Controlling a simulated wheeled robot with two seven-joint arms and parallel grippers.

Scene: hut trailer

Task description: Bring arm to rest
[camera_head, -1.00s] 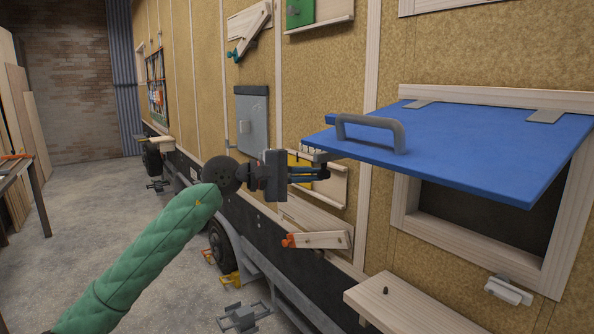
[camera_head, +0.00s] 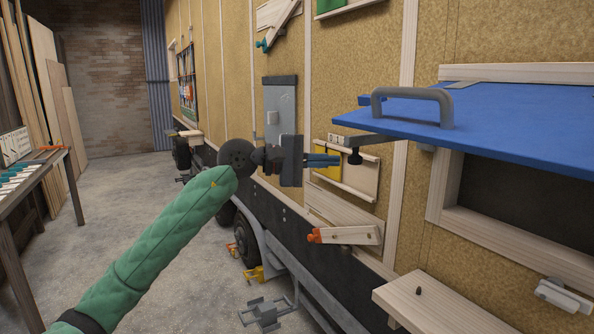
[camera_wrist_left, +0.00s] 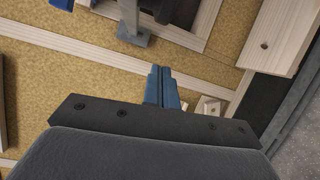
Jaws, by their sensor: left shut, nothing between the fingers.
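My left arm, in a green quilted sleeve, reaches in from the lower left of the head view. My left gripper (camera_head: 337,160) is shut and empty, its blue fingers together and pointing right, in front of the trailer wall. In the left wrist view its fingers (camera_wrist_left: 160,72) also show closed with nothing between them. The blue hatch panel (camera_head: 500,125) with a grey handle (camera_head: 412,98) stands raised at the right. The gripper is left of the hatch and lower than its handle, apart from it. My right gripper is not in view.
A wooden shelf (camera_head: 430,303) juts out at the lower right. A wooden piece with an orange clamp (camera_head: 345,235) is below the gripper.

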